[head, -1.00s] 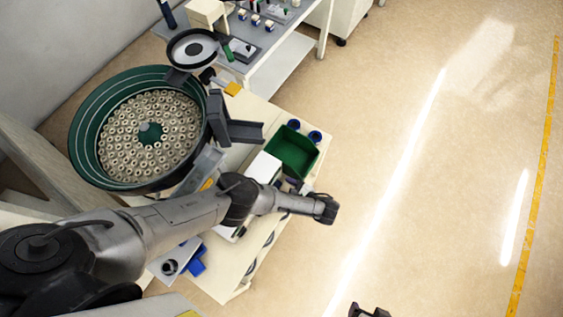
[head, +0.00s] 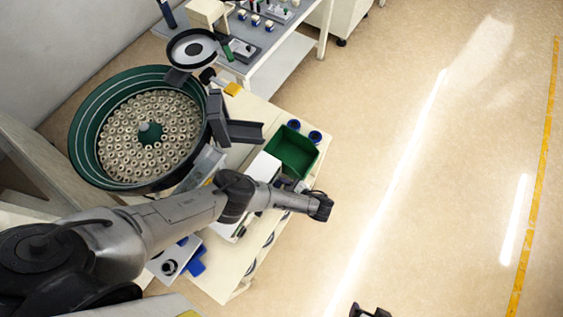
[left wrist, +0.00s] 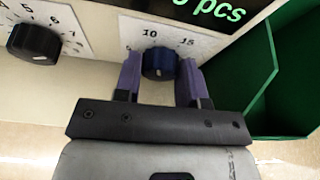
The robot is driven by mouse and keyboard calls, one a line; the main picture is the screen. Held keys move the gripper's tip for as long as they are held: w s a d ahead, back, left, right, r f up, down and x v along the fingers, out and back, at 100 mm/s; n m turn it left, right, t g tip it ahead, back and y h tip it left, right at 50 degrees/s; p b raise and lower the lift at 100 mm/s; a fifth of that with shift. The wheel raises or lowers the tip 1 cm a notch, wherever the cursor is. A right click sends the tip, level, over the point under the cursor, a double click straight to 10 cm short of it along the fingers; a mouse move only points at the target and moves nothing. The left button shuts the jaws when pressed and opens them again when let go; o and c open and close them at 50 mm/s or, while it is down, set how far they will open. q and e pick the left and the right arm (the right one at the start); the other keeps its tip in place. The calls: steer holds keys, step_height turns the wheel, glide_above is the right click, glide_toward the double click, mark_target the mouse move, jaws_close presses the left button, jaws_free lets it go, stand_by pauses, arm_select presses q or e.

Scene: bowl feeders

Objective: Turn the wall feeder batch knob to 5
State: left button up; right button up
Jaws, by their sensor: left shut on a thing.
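A dark blue batch knob (left wrist: 159,64) shows in the left wrist view on a white dial plate with 10 and 15 printed above it. My left gripper (left wrist: 160,84) has its two purple fingers on either side of the knob, shut on it. A white mark shows on the knob face, but I cannot tell exactly which number it points to. In the head view my left gripper (head: 320,207) is at the front side of the feeder bench, and the knob is hidden there. A dark part at the bottom edge looks like my right gripper (head: 369,312), mostly cut off.
A black knob (left wrist: 34,44) with its own numbered dial is left of the fingers. A green bin (left wrist: 285,85) is close on the right. A display (left wrist: 208,10) above reads "pcs", its number cut off. The bowl feeder (head: 150,133) stands behind my arm. Open floor lies right.

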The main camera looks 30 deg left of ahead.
arm_select(q)
steer(key=shift+c, duration=1.1)
steer(key=shift+s+r, duration=0.1)
steer(key=shift+n+t+p, duration=0.6)
steer(key=shift+n+p, duration=0.2)
steer(key=shift+p, duration=0.05)
steer(key=shift+s+n+t+p, duration=0.1)
steer(key=shift+n+t+p, duration=0.25)
steer(key=shift+n+t, duration=0.55)
steer(key=shift+n, duration=0.6)
steer(key=shift+y, duration=0.3)
